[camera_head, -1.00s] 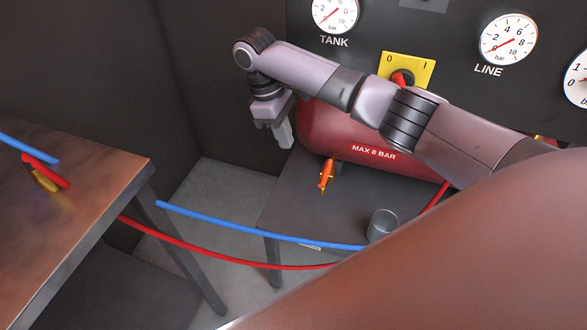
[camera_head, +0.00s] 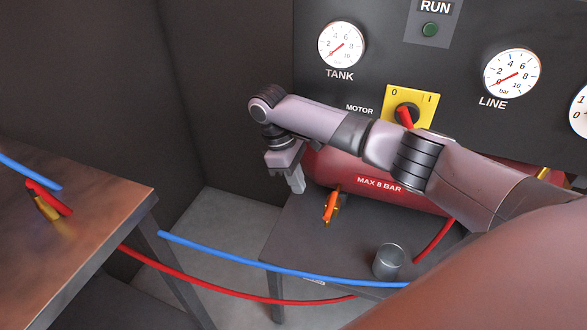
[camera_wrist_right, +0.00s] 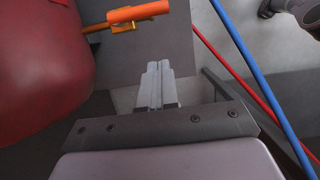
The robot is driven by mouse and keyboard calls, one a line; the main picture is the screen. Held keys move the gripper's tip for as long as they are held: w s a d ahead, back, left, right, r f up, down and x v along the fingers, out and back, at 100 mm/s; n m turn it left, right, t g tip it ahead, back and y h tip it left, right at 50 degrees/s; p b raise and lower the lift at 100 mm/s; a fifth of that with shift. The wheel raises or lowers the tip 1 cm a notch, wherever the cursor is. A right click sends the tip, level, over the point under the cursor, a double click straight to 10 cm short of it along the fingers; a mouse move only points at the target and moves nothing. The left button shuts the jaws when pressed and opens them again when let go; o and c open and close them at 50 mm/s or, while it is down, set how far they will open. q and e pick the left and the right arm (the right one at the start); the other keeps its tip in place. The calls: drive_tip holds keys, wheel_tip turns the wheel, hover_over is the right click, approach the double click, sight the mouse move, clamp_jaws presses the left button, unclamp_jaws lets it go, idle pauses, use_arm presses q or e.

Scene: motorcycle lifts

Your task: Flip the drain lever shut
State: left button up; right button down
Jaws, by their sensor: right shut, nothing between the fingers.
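The drain lever (camera_head: 330,206) is a small orange handle on a brass valve under the red tank (camera_head: 400,191). In the right wrist view the orange lever (camera_wrist_right: 139,13) shows at the top, left of the fingers, on its brass valve (camera_wrist_right: 122,26). My right gripper (camera_head: 298,186) is shut and empty, pointing down just left of the lever and apart from it. Its closed fingertips (camera_wrist_right: 158,66) also show in the right wrist view. My left gripper is not in view.
A metal cup (camera_head: 388,262) stands on the dark bench (camera_head: 300,235) below the tank. Blue (camera_head: 250,259) and red (camera_head: 220,289) hoses cross in front. A brown table (camera_head: 80,235) is at left. The panel behind holds gauges and a yellow motor switch (camera_head: 424,97).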

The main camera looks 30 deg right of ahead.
sight(331, 206)
drive_tip(key=s+d+f, duration=0.3)
drive_tip(key=f, duration=0.1)
drive_tip(key=shift+s+f, duration=0.15)
drive_tip(key=shift+s, duration=0.25)
drive_tip(key=shift+d, duration=0.15)
